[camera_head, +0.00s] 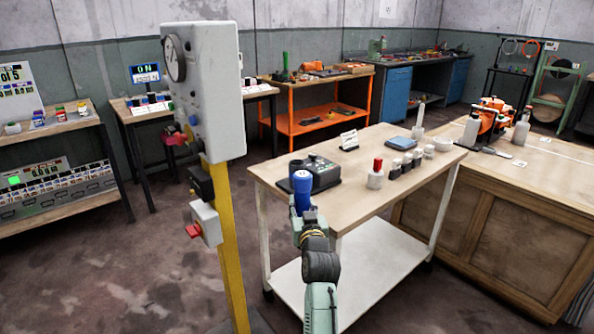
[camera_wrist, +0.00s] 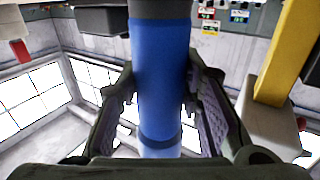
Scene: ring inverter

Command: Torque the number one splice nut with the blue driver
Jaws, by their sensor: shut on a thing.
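The blue driver (camera_head: 302,188) stands about upright in my gripper (camera_head: 305,213) in the head view, in front of the near left corner of the white-framed cart. In the wrist view the blue driver (camera_wrist: 160,80) fills the middle, with the dark fingers of my gripper (camera_wrist: 160,110) closed on it from both sides. Its upper end is dark grey and runs out of the wrist picture. I cannot make out a splice nut or a number one mark in either view.
A yellow post (camera_head: 226,230) with a grey gauge box (camera_head: 212,90) and a red-button box (camera_head: 205,225) stands close left of my arm. The cart top (camera_head: 350,195) holds a black device (camera_head: 318,172) and several small bottles. A wooden bench (camera_head: 530,190) stands right.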

